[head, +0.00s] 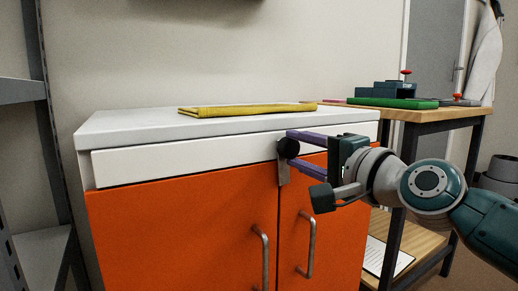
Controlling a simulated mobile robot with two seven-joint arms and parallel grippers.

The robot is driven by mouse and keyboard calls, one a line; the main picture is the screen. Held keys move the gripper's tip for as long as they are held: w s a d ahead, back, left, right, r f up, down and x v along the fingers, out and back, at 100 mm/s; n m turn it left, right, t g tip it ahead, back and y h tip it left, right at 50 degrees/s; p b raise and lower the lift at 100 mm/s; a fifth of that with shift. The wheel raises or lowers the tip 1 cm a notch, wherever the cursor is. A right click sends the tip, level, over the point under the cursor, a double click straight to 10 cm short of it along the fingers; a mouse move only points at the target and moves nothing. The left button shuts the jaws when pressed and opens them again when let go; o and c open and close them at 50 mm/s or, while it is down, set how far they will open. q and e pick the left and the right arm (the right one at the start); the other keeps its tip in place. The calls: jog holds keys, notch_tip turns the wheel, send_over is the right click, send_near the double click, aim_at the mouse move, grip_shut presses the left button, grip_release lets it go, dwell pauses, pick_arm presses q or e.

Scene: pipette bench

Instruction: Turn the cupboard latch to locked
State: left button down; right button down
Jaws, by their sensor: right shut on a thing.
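The cupboard (180,235) has two orange doors under a white front strip. The latch (284,167) sits at the top where the doors meet, with a dark round knob (288,148) and a grey metal plate hanging down below it. My right gripper (291,150) reaches in from the right, its two purple fingers on the latch knob. It is shut on the knob, and the fingers hide part of it. My left gripper is not in view.
A folded yellow cloth (225,110) lies on the cupboard's pale top. Two bar handles (311,245) stick out of the doors below the latch. A wooden bench (430,113) with a green tray stands at the right, and a grey shelf (45,255) at the left.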

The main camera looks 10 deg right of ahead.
jog(key=shift+m, duration=0.5)
jog(key=shift+c, duration=1.9)
grip_release()
jog(key=shift+s+d+p, duration=0.2)
jog(key=shift+s+p, duration=0.15)
jog(key=shift+s, duration=0.1)
jog(key=p+v, duration=0.2)
jog(key=v, duration=0.7)
